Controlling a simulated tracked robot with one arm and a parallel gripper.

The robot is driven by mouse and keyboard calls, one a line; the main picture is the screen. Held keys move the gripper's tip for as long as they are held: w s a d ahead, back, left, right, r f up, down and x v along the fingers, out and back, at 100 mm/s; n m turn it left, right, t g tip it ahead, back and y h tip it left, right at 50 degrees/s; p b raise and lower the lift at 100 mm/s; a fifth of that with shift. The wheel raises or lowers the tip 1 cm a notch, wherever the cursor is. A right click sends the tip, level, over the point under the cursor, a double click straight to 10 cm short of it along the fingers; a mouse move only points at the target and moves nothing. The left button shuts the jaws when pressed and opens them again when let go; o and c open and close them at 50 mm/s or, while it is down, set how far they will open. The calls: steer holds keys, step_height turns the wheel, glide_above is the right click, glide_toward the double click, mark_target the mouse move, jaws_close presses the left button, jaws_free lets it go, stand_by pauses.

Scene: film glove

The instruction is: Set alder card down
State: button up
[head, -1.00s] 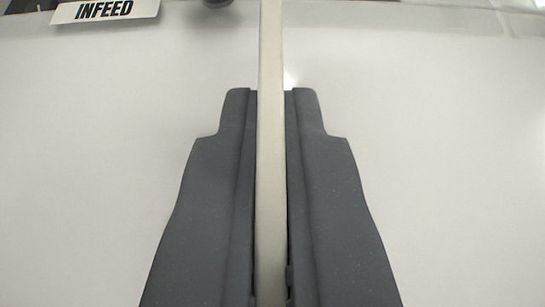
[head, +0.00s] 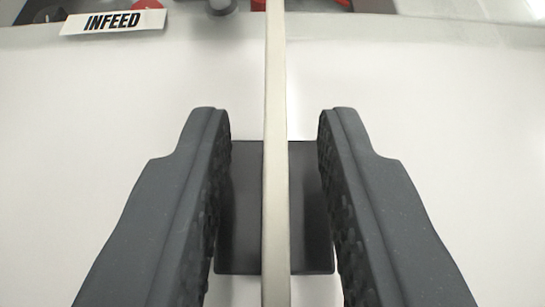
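The card (head: 275,130) shows edge-on as a long, thin, pale upright strip in the middle of the head view. No label on it can be read from here. My gripper (head: 274,125) is open around it, with one dark grey finger on each side and a clear gap between each finger and the card. A dark grey or black block or base (head: 312,230) shows on both sides of the card, between the fingers. The card seems to stand at this dark piece; its lower contact is hidden from this angle.
A white sign reading INFEED (head: 112,21) is at the top left. Red and grey items show beyond the far edge of the white surface (head: 430,120). The white surface is clear to the left and right of my gripper.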

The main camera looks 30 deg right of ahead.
steer(key=b+v, duration=0.1)
steer(key=v, duration=1)
steer(key=shift+s+a, duration=0.15)
steer(key=shift+s, duration=0.1)
steer(key=s+a+r+n+t+y, duration=0.1)
steer(key=s+a+r, duration=0.3)
steer(key=r, duration=0.6)
steer(key=s+a+r+n+t+y, duration=0.2)
steer(key=s+a+r+n+y, duration=0.1)
steer(key=r, duration=0.8)
steer(key=s+a+r+n+t+y, duration=0.2)
steer(key=s+a+r, duration=0.4)
steer(key=r, duration=0.4)
steer(key=shift+a+r+n+y, duration=0.3)
steer(key=shift+a+n+y, duration=0.1)
steer(key=shift+a, duration=0.1)
steer(key=shift+s, duration=0.15)
step_height(320, 180, down, 6)
steer(key=b, duration=0.6)
steer(key=shift+f+b, duration=0.2)
steer(key=shift+b, duration=0.2)
